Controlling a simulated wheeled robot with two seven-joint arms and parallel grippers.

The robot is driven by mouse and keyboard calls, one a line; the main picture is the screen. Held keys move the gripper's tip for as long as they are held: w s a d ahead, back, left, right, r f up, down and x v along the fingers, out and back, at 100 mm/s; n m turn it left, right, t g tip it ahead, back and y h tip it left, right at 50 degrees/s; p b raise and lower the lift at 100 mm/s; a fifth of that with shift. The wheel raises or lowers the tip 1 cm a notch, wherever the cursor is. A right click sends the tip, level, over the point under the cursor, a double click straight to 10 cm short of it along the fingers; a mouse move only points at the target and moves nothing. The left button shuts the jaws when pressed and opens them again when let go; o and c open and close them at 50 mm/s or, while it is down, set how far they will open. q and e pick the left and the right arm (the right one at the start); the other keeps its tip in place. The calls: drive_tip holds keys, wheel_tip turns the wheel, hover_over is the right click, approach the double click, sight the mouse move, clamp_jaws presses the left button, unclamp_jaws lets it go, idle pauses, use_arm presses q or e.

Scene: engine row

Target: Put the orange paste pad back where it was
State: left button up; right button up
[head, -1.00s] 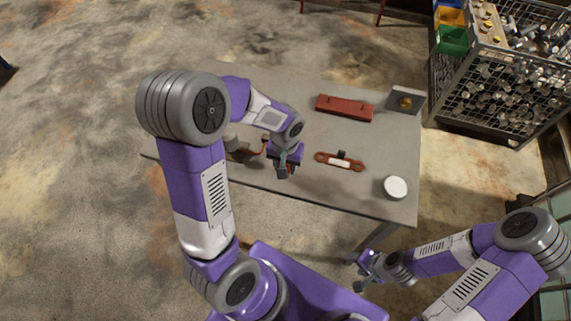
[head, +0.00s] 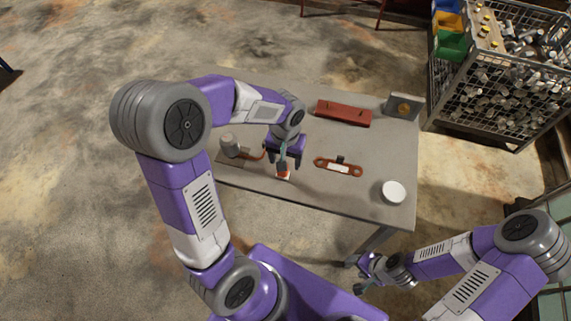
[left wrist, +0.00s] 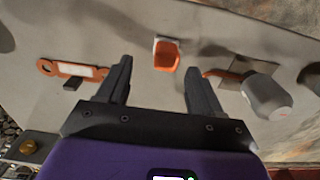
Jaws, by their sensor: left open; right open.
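The orange paste pad (head: 284,175) is a small orange piece with a white edge, near the front edge of the grey table. In the left wrist view the pad (left wrist: 166,55) lies just beyond and between the fingertips, with a hollow orange face. My left gripper (head: 286,164) is open over the pad and partly covers it in the head view. In the left wrist view both fingers of the left gripper (left wrist: 159,68) stand apart with nothing between them. My right gripper (head: 362,280) is open and empty, off the table's front edge.
A grey cylinder (head: 229,144) with an orange arm stands left of the pad. An orange bar with a white label (head: 339,168) lies right of it.

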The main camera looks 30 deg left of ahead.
use_arm(q)
wheel_tip(320, 180, up, 5)
drive_tip(key=shift+r+p, duration=0.2)
drive_tip(key=shift+p, duration=0.25)
idle(0.3)
